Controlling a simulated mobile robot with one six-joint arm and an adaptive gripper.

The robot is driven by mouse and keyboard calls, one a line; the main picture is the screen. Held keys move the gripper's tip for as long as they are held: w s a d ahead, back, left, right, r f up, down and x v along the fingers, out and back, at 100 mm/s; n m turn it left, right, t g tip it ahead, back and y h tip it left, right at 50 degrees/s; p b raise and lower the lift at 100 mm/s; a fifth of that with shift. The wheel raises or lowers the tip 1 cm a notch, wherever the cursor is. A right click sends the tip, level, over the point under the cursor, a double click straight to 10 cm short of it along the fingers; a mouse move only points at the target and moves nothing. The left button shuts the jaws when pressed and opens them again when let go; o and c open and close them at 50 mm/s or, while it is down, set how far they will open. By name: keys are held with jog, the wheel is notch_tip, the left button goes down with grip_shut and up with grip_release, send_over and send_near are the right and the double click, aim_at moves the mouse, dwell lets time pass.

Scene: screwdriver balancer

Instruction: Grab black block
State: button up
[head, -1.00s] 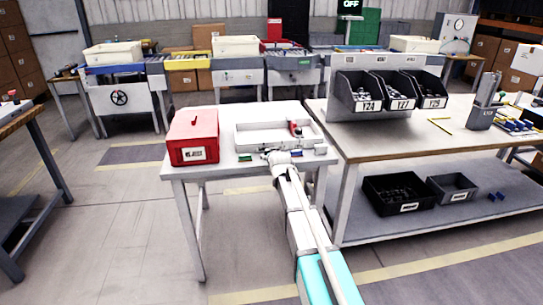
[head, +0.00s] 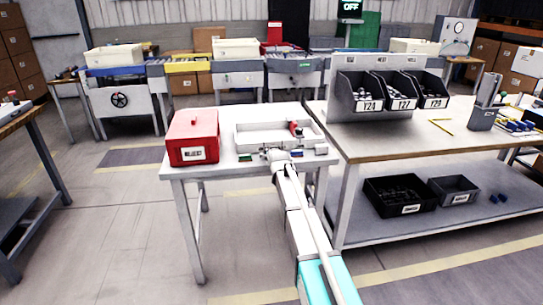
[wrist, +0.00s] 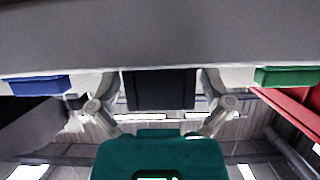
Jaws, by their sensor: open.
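The black block (wrist: 160,89) shows in the middle of the wrist view, which looks upside down. It stands on the white table (head: 225,178). My gripper (wrist: 160,88) is open, with one finger on each side of the block and no clear contact. How deep the block sits between the fingers I cannot tell. In the head view my gripper (head: 277,156) is at the table's front edge and hides the black block.
A blue block (wrist: 40,85) and a green block (wrist: 287,76) flank the black block in the wrist view. A red box (head: 193,137) stands on the table's left. A white tray (head: 262,147) with a red-handled tool (head: 296,129) lies behind my gripper.

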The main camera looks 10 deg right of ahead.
jog(key=c, duration=0.8)
jog(key=shift+r, duration=0.1)
notch_tip(320, 180, up, 3)
jog(key=p, duration=0.3)
jog(key=shift+f, duration=0.2)
jog(key=s+a+r+p, duration=0.1)
jog(key=s+r+p, duration=0.2)
jog(key=s, duration=0.1)
jog(key=s+a+r+p, duration=0.1)
jog(key=s+r+p, duration=0.2)
jog(key=s, duration=0.2)
jog(key=s+a+r+p, duration=0.1)
jog(key=s+r+p, duration=0.3)
jog(key=shift+s+a+r, duration=0.1)
jog(key=shift+s+a, duration=0.05)
jog(key=shift+s, duration=0.2)
